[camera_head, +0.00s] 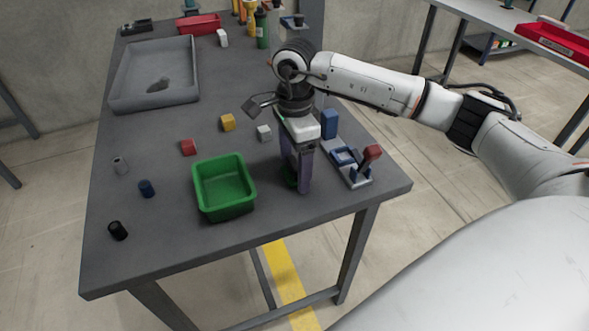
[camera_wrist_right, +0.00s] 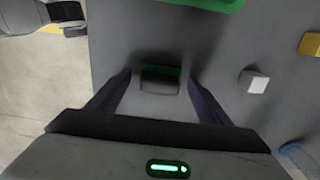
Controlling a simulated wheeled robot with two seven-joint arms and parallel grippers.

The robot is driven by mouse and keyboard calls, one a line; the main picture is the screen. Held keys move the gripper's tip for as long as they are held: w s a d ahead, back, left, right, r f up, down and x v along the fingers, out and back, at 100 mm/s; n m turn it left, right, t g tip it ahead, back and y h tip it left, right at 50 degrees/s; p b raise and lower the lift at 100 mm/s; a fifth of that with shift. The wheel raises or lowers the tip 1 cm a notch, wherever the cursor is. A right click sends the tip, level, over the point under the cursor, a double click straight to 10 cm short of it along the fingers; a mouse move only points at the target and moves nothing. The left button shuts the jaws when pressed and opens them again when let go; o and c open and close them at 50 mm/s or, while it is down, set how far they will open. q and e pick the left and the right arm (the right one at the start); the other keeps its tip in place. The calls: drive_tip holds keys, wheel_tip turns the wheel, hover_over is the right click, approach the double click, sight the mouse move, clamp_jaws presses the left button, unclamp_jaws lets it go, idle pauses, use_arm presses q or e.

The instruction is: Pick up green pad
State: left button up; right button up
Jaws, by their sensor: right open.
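The green pad (camera_head: 288,178) is a small dark green piece at the right of the green bin, mostly hidden behind my right gripper (camera_head: 297,180). In the right wrist view a green strip of the pad (camera_wrist_right: 161,70) shows between the fingertips, with a dark part below it. My right gripper points down over the pad, its purple-grey fingers apart on either side of it. It also shows in the right wrist view (camera_wrist_right: 158,82). I cannot tell whether a finger touches the pad. My left gripper is not in view.
The green bin (camera_head: 224,207) stands close left of the gripper. A white block (camera_head: 264,133), yellow block (camera_head: 227,122) and red block (camera_head: 188,147) lie behind. A blue-and-grey fixture (camera_head: 344,157) with a red handle stands at right. The table's front edge is near.

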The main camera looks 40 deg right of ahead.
sight(295, 163)
drive_tip(key=c, duration=1.2)
drive_tip(key=shift+o, duration=0.2)
wheel_tip(295, 163, up, 10)
drive_tip(key=o, duration=0.6)
drive_tip(key=shift+c, duration=0.2)
drive_tip(key=c, duration=0.4)
drive_tip(key=shift+c, duration=0.2)
